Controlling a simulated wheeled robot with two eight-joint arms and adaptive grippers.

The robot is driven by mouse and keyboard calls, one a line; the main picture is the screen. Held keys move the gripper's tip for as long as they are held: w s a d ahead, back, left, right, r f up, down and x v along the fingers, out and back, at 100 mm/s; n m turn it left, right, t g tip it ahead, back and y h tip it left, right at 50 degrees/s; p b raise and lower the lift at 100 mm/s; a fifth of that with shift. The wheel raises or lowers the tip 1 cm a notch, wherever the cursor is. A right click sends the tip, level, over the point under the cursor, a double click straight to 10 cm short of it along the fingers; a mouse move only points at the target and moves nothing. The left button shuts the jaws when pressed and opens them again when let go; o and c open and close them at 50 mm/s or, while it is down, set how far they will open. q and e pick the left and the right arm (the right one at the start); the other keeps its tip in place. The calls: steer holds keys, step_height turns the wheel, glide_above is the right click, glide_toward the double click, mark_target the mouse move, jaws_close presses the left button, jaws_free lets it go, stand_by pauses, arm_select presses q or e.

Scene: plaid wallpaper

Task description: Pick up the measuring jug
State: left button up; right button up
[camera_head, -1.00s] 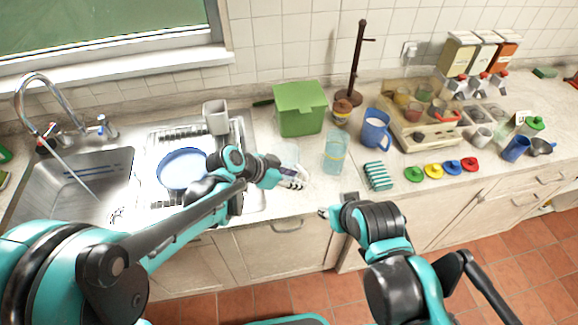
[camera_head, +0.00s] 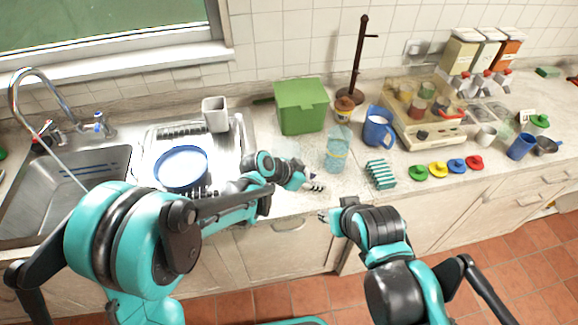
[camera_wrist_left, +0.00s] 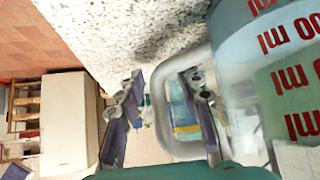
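The measuring jug (camera_wrist_left: 265,60) is clear with red ml markings and fills the right of the left wrist view. Its grey loop handle (camera_wrist_left: 158,95) lies between the two spread fingers of my left gripper (camera_wrist_left: 164,77); one finger overlaps the loop's opening in the picture. The fingers look open, and I cannot tell whether either touches the handle. My right gripper (camera_head: 324,216) is small, low at the counter's front edge, away from the jug.
A green box (camera_head: 301,106) stands behind. The sink and a blue-rimmed bowl (camera_head: 181,167) are left. A blue mug (camera_head: 378,128) stands further right.

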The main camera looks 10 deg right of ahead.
arm_select(q)
jaws_close()
steer(key=shift+r, duration=0.25)
